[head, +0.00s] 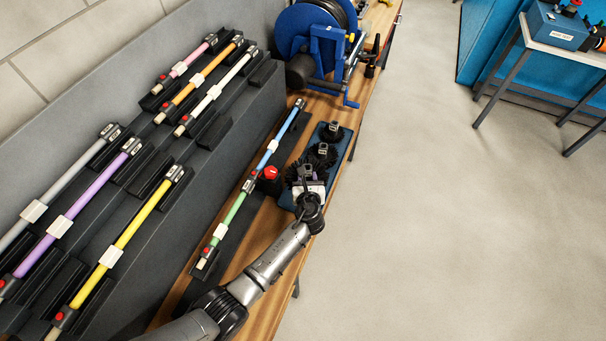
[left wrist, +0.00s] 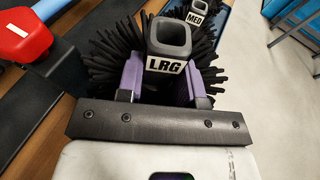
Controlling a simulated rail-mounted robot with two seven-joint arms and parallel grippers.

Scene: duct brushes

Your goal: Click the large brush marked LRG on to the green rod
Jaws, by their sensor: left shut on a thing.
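The large brush, with black bristles and a square socket collar marked LRG (left wrist: 165,66), is between the purple fingers of my left gripper (left wrist: 164,82). In the head view this gripper (head: 310,187) is shut on the brush (head: 305,171) at the near end of the blue tray (head: 345,143). I cannot tell whether the brush still touches the tray. The green rod (head: 234,212) lies in a dark holder to the left of the gripper, apart from the brush, with a red button near its far end. My right gripper is not in view.
A brush marked MED (left wrist: 203,9) and a smaller one (head: 333,130) stand beyond on the tray. A blue rod (head: 285,130) lies in line past the green one. A red knob (head: 270,173) sits between rod and tray. Racked coloured rods (head: 120,240) fill the left.

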